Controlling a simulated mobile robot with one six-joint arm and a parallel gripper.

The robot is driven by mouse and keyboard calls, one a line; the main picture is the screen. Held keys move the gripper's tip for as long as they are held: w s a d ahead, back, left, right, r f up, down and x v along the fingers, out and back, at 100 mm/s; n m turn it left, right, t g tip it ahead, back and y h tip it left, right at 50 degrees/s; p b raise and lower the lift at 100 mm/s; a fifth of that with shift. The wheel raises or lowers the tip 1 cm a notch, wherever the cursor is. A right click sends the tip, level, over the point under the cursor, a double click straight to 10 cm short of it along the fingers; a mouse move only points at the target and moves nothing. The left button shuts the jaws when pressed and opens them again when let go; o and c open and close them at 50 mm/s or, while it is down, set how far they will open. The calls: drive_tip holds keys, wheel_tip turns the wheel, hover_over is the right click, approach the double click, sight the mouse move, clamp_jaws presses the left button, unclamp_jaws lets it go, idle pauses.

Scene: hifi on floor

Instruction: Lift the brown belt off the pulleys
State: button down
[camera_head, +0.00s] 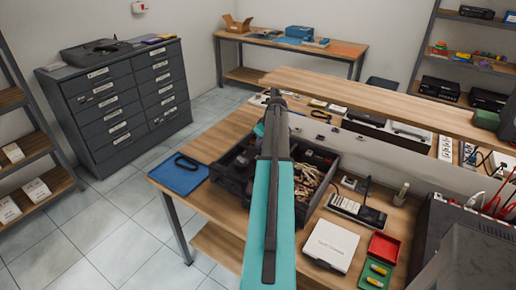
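I cannot make out a brown belt or pulleys in this view. A dark flat device (97,50) lies on top of the grey drawer cabinet at the back left; its details are too small to read. My arm, teal and dark grey, reaches from the bottom edge up across the middle of the workbench. Its narrow dark far end (275,98) shows no clear fingers, so I cannot tell whether my gripper is open or shut, or whether it holds anything.
The wooden workbench (224,133) carries a blue mat (178,178) with a dark loop, a black divided tray (226,175), a white box (331,246) and red and green trays. A grey drawer cabinet (122,103) stands left. Tiled floor is clear between cabinet and bench.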

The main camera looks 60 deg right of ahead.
wheel_tip(320, 180, up, 9)
drive_tip(key=b, duration=0.2)
drive_tip(key=shift+b, duration=0.3)
drive_tip(key=shift+r, duration=0.1)
idle(0.5)
